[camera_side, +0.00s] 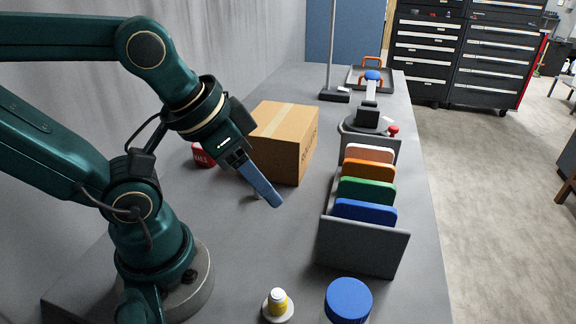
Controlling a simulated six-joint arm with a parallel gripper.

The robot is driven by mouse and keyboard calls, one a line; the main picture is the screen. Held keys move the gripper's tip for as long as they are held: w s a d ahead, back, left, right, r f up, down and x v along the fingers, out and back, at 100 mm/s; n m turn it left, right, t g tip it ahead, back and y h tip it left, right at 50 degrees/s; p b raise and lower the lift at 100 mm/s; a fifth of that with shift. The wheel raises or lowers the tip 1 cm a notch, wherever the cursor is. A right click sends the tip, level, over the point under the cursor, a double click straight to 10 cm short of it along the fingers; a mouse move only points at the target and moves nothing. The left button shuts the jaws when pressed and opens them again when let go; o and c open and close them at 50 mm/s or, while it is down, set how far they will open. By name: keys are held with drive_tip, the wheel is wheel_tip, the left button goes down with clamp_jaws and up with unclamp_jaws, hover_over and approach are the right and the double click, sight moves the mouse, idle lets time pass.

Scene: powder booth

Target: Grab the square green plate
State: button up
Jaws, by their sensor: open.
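The green plate (366,191) is a rounded square standing upright in a grey rack (362,247). It is between an orange plate (369,169) behind it and a blue plate (364,211) in front. A pale pinkish plate (369,152) stands at the back of the row. The lower part of the green plate is hidden by the blue plate and the rack. My gripper (274,203) is open and empty, to the left of the rack and apart from it, with its blue fingers pointing down to the right.
A cardboard box (284,141) stands behind my gripper, left of the rack. A red block (203,155) lies left of the box. A blue-lidded container (348,300) and a yellow-and-white knob (278,304) are at the front. A scale-like device (369,118) and a tray (354,80) are farther back.

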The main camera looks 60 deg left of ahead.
drive_tip(key=shift+o, duration=0.3)
drive_tip(key=d+r+n+g+h, duration=0.2)
drive_tip(key=d+n+h, duration=0.35)
drive_tip(key=d, duration=0.35)
drive_tip(key=n+t+h, duration=0.5)
drive_tip(key=n+t, duration=0.1)
drive_tip(key=n, duration=1.3)
hover_over(383, 191)
drive_tip(key=s+a, duration=0.1)
drive_tip(key=s, duration=0.2)
wheel_tip(383, 191, down, 5)
drive_tip(key=a+f+n, duration=0.1)
drive_tip(key=a+f+n+y, duration=0.1)
drive_tip(key=f, duration=0.1)
drive_tip(key=shift+w+a, duration=0.2)
drive_tip(key=shift+a+f+n, duration=0.1)
drive_tip(key=shift+f+n, duration=0.15)
drive_tip(key=shift+f, duration=0.3)
drive_tip(key=shift+x, duration=2.4)
